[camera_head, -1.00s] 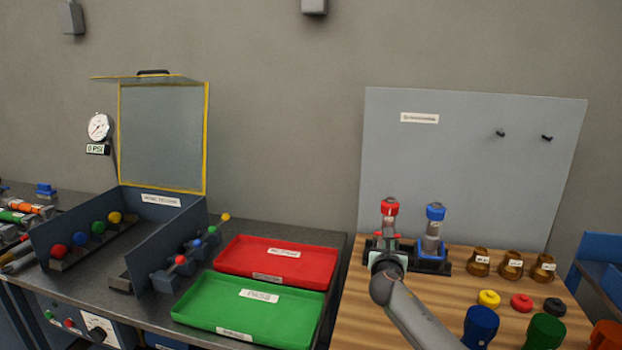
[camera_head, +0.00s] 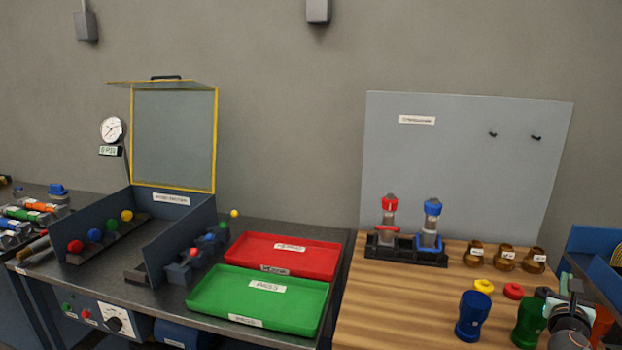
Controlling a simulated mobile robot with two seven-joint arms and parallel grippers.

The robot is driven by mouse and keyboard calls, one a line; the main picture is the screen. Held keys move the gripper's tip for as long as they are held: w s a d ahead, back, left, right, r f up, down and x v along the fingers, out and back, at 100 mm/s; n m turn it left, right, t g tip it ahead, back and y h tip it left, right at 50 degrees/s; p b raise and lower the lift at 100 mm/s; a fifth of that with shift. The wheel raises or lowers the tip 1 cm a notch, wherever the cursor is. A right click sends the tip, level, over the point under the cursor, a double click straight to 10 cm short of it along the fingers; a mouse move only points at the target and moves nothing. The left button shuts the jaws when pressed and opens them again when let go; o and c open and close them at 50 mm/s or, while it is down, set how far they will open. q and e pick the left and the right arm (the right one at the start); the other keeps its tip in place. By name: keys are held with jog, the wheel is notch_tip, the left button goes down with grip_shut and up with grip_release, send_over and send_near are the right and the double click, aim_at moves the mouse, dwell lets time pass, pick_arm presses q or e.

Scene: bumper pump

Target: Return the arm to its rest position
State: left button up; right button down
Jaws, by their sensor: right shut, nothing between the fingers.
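My right gripper (camera_head: 569,285) is at the lower right, in front of the wooden worktop's right part. It is shut and empty. It and my arm partly cover an orange container (camera_head: 602,322) and stand close beside a green container (camera_head: 528,322). My left gripper is not in view. A red-topped cylinder (camera_head: 390,215) and a blue-topped cylinder (camera_head: 431,222) stand upright in a black holder (camera_head: 405,253), clear of my gripper.
A blue container (camera_head: 473,316) and several brass pieces (camera_head: 505,257) stand on the wooden worktop (camera_head: 385,310). Red (camera_head: 290,261) and green (camera_head: 270,305) trays lie to the left, beside an open-lidded test bench (camera_head: 172,150). A blue bin (camera_head: 592,240) is at the right edge.

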jog(key=s+d+r+n+t+h, duration=0.1)
jog(key=s+d+r, duration=0.2)
jog(key=r, duration=0.2)
jog(key=s+d+r+h, duration=0.1)
jog(key=s+d+r, duration=0.15)
jog(key=r, duration=0.25)
jog(key=a+f+m+g+y, duration=0.1)
jog(key=a+f+m+y, duration=0.4)
jog(key=a+f+m, duration=0.45)
jog(key=a+f+m+y, duration=0.55)
jog(key=f+m, duration=0.45)
jog(key=m, duration=0.5)
jog(key=s+a+f+g+y, duration=0.2)
jog(key=s+a+f, duration=0.6)
jog(key=a+f, duration=0.45)
jog(key=s+a+f+m+g+y, duration=0.1)
jog(key=s+a+f, duration=0.3)
jog(key=s+a, duration=0.5)
jog(key=s+a+f+m+g+y, duration=0.2)
jog(key=s+a+f, duration=0.2)
jog(key=s+a, duration=0.5)
jog(key=shift+s+a+f, duration=0.2)
jog(key=shift+s+a, duration=0.05)
jog(key=shift+a, duration=0.2)
jog(key=shift+m, duration=0.25)
